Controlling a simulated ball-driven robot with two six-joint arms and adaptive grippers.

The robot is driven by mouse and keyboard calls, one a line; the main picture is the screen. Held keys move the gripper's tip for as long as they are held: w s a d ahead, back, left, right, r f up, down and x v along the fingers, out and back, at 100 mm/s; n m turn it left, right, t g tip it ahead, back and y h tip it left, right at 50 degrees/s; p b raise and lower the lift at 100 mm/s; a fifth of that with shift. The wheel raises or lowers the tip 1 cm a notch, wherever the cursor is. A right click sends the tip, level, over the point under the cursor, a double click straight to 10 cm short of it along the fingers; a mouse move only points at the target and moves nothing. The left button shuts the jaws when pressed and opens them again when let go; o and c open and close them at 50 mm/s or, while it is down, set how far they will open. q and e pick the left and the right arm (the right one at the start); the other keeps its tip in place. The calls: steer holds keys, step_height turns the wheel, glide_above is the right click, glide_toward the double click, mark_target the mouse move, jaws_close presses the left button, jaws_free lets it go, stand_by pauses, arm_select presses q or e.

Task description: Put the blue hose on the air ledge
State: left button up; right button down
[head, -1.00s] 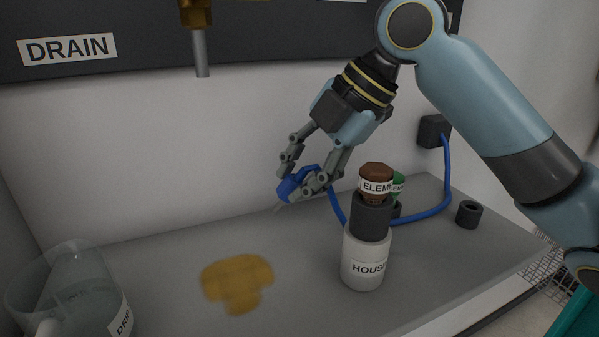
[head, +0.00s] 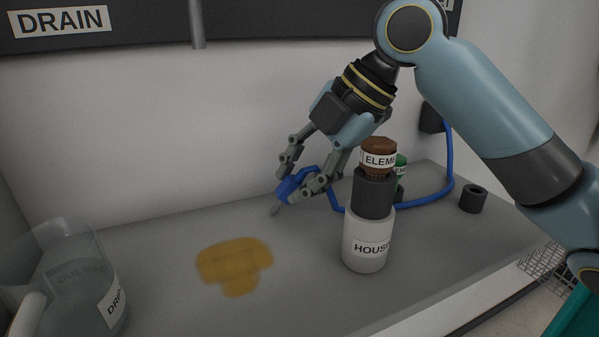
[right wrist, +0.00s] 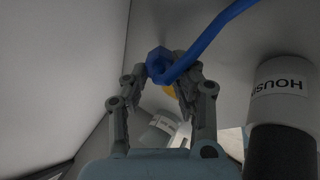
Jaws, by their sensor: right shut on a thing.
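The blue hose (head: 424,202) runs from a dark block (head: 432,118) on the back wall, along the grey surface, behind the white bottle, and up to my right gripper. My right gripper (head: 297,184) is shut on the hose's blue end piece, a thin grey tip pointing down-left from it. The right wrist view shows the blue end (right wrist: 160,66) between the two fingertips (right wrist: 166,80), with the hose leaving to the upper right. The gripper is above the back of the surface, near the wall. I cannot make out which part is the air ledge. My left gripper is not in view.
A white bottle labelled HOUS (head: 366,243) with a dark collar and brown ELEM cap (head: 378,157) stands close right of the gripper. A green-topped item (head: 401,165) is behind it. A black ring (head: 473,198), a yellow-brown puddle (head: 234,264) and a clear jug (head: 90,295) are on the surface.

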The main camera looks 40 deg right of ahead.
steer(key=shift+f, duration=0.1)
steer(key=c, duration=1)
jaws_free()
steer(key=shift+o, duration=0.2)
steer(key=shift+f, duration=0.3)
steer(key=shift+d, duration=0.1)
steer(key=o, duration=0.3)
steer(key=shift+r, duration=0.15)
steer(key=shift+r, duration=3.65)
